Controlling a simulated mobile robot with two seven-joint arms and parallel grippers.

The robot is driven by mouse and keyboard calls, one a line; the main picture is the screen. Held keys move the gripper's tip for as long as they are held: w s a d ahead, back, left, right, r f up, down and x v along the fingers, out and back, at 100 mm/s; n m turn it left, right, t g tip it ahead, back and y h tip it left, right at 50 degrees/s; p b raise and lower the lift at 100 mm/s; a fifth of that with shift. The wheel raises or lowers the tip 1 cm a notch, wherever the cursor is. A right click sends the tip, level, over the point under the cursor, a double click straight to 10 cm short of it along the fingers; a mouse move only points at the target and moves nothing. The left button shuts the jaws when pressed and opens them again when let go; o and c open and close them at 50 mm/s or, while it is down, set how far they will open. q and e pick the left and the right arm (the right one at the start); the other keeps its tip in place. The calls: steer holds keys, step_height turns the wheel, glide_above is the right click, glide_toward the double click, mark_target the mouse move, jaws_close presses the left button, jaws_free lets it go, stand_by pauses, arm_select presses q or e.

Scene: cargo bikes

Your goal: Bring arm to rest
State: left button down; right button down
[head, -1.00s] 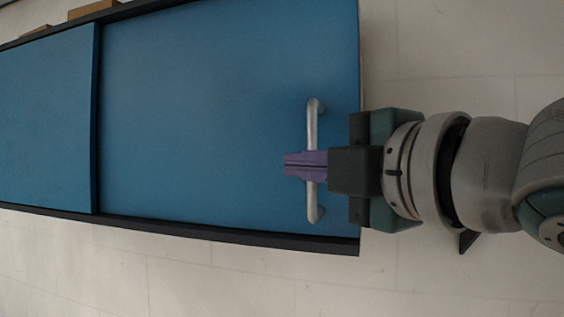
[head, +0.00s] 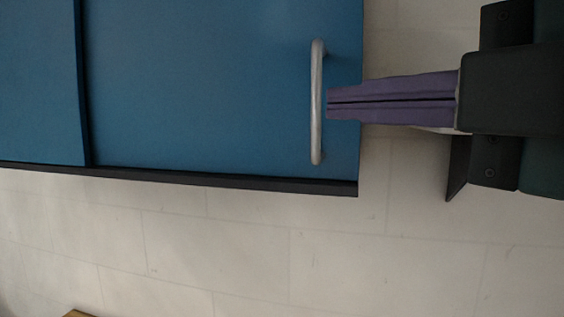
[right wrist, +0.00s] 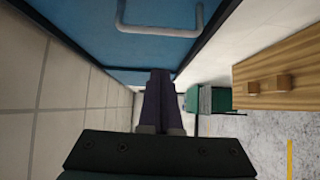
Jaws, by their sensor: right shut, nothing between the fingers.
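My right gripper (head: 329,103) comes in from the right of the head view. Its purple fingers are pressed together with nothing between them. The fingertips are just right of a silver bar handle (head: 316,140), close to it in the picture; I cannot tell whether they touch. The handle is on a blue panel (head: 200,80) with a dark edge. In the right wrist view the shut fingers (right wrist: 161,75) point at the blue panel (right wrist: 80,20), with the handle (right wrist: 160,30) beyond the tips. My left gripper is not in view.
A second blue panel (head: 35,80) lies left of a dark divider. The pale tiled floor (head: 220,250) is clear below the panels. In the right wrist view a wooden drawer unit (right wrist: 285,75) and a green object (right wrist: 213,98) stand to the right.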

steer(key=s+d+f+m+g+h+p, duration=0.35)
steer(key=f+m, duration=0.25)
steer(key=m, duration=0.2)
steer(key=s+d+f+m+g+h+p, duration=0.2)
steer(key=d+f+m+h+p, duration=0.15)
steer(key=f+m, duration=0.35)
steer(key=s+d+f+m+g+h+p, duration=0.1)
steer(key=s+d+f+m+g, duration=0.1)
steer(key=s, duration=0.4)
steer(key=s+d+f+m+g+h+p, duration=0.1)
steer(key=s+f+m+g, duration=0.3)
steer(key=s, duration=0.3)
steer(key=shift+s+d+f+m, duration=0.3)
steer(key=shift+f+m, duration=0.3)
steer(key=shift+f, duration=0.3)
